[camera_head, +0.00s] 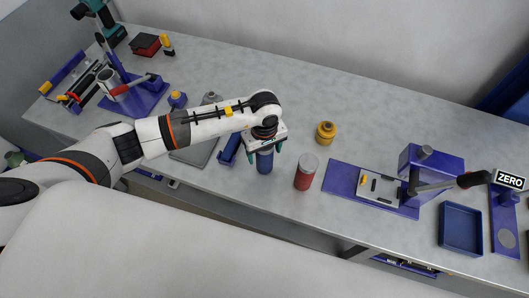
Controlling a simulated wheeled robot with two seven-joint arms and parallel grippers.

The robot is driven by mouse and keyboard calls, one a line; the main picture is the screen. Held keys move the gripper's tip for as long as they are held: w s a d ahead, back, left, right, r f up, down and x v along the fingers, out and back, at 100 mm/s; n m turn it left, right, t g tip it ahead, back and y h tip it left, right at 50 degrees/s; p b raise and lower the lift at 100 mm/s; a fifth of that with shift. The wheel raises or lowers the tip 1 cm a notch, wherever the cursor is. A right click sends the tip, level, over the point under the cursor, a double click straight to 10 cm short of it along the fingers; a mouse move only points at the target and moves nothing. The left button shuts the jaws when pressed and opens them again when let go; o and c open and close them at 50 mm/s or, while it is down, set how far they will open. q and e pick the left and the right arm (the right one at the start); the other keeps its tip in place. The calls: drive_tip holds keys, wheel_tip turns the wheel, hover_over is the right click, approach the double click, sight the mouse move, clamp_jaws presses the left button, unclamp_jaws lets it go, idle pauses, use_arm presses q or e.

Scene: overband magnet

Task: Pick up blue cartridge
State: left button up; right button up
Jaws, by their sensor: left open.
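The blue cartridge (264,163) stands upright on the grey bench, near its front edge and left of a red cylinder with a pale top. My left gripper (264,155) is directly over it, pointing down. Its dark green fingers are apart, one on each side of the cartridge's upper part. The gripper body hides the cartridge's top. I cannot tell whether the fingers touch it. My right gripper does not show.
The red cylinder (306,172) stands close on the right, with a yellow knobbed part (325,132) behind it. A blue press fixture (375,187) and an empty blue tray (461,228) are farther right. The back middle is clear.

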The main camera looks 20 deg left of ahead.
use_arm(q)
drive_tip(key=shift+w, duration=0.1)
drive_tip(key=c, duration=1.4)
